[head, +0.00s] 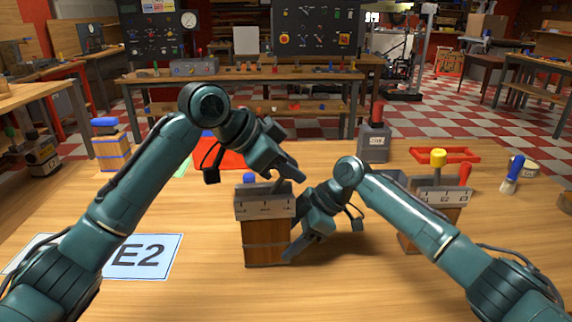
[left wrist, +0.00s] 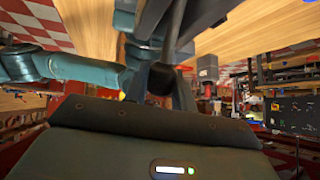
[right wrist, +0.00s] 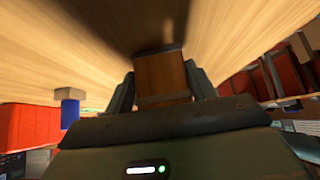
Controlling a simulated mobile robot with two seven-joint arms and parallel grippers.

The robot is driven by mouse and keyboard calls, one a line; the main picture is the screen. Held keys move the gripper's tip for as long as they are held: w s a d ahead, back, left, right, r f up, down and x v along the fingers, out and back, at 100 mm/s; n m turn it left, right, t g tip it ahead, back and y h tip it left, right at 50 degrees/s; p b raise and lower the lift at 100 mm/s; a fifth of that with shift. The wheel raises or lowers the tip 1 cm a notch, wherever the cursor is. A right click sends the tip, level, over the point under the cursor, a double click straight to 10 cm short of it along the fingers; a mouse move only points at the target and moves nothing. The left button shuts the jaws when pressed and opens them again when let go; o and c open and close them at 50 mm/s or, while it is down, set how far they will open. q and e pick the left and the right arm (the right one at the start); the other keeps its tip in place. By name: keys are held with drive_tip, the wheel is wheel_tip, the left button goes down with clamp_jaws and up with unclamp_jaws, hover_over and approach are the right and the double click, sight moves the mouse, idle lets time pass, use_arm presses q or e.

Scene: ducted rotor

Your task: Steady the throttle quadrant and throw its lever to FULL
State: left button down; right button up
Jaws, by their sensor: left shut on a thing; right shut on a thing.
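The throttle quadrant (head: 267,240) is a wooden box with a grey, marked top plate (head: 264,206), upright on the table in front of me. My left gripper (head: 287,176) is above its top and shut on the lever (head: 276,186), which is mostly hidden by the fingers. The left wrist view shows a dark rod between the fingers, too unclear to read its setting. My right gripper (head: 292,254) is low at the box's right side and shut on its wooden body, which shows between the fingers in the right wrist view (right wrist: 162,77).
A similar box with yellow and red handles (head: 437,192) stands to the right. An E2 card (head: 140,256) lies at left. The front table area is clear.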

use_arm(q)
drive_tip(key=shift+f, duration=0.1)
drive_tip(key=c, duration=1.1)
unclamp_jaws()
drive_tip(key=shift+c, duration=0.2)
drive_tip(key=v, duration=1.2)
drive_tip(key=shift+s, duration=0.1)
use_arm(e)
drive_tip(key=o, duration=1)
